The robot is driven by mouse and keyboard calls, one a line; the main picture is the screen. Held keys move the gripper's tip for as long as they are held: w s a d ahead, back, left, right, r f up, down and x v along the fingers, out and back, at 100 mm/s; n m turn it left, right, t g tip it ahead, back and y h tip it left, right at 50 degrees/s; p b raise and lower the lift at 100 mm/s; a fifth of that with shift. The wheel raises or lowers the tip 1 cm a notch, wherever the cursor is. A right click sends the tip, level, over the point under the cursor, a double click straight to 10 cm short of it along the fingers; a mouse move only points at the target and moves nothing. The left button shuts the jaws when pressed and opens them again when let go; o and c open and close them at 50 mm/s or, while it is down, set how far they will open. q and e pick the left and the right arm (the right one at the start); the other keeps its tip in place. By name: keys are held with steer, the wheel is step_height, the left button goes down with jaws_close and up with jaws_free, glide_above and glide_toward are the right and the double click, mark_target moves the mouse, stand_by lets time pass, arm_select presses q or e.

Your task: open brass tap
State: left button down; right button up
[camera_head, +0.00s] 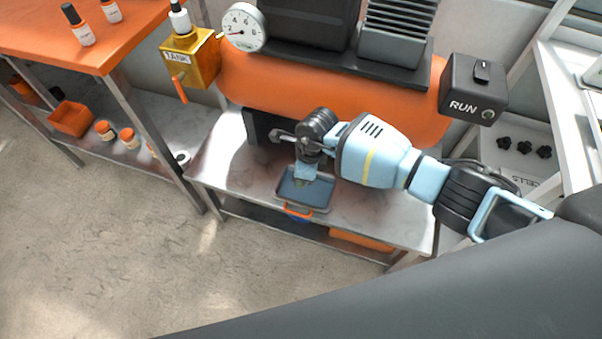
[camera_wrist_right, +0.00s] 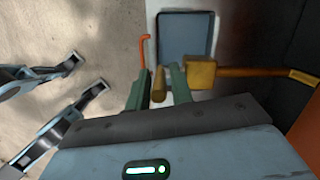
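The brass tap (camera_wrist_right: 201,72) is a block on a brass pipe under the tank. It shows in the right wrist view and is hidden behind my arm in the head view. A brass stub (camera_wrist_right: 158,80), likely its handle, stands left of the block. My right gripper (camera_wrist_right: 159,92) points down with one finger on each side of this stub, with small gaps; it looks open. In the head view my right gripper (camera_head: 300,182) is low over the tray, its fingertips hard to see. My left gripper (camera_wrist_right: 90,73) shows at the left of the wrist view, open and empty.
A grey tray (camera_head: 318,204) with an orange handle lies on the metal shelf (camera_head: 222,165) close to my right gripper. The orange tank (camera_head: 240,85) is above and behind. A brass TANK valve (camera_head: 200,63) with an orange lever and a RUN box (camera_head: 473,90) flank it.

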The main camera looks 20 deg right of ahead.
step_height(320, 180, up, 8)
steer(key=d+p, duration=0.1)
steer(key=shift+s+d, duration=0.15)
steer(key=shift+s, duration=0.15)
steer(key=shift+f, duration=0.15)
stand_by(0.4)
